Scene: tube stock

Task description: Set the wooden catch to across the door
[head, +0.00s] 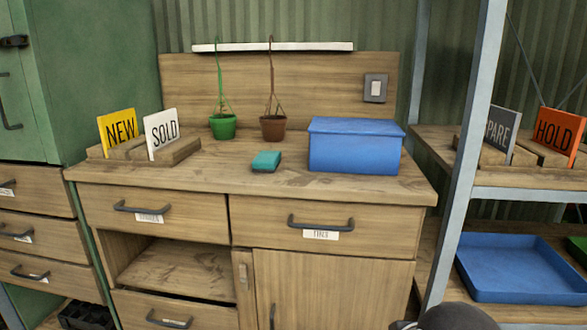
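The wooden catch (243,272) is a small upright block on the post at the left edge of the cabinet door (335,285). It stands vertical, beside the door and not across it. The door looks shut and has a dark upright handle (272,316) near its left side. The lower part of the door is cut off by the picture edge. My gripper is not in view; only a dark rounded piece, probably of my arm, shows at the bottom right.
Above the door is a drawer with a bar handle (320,222). An open compartment (175,268) lies left of the catch. A blue box (355,147) and a teal sponge (266,161) rest on the worktop. A metal shelf post (466,160) stands at right.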

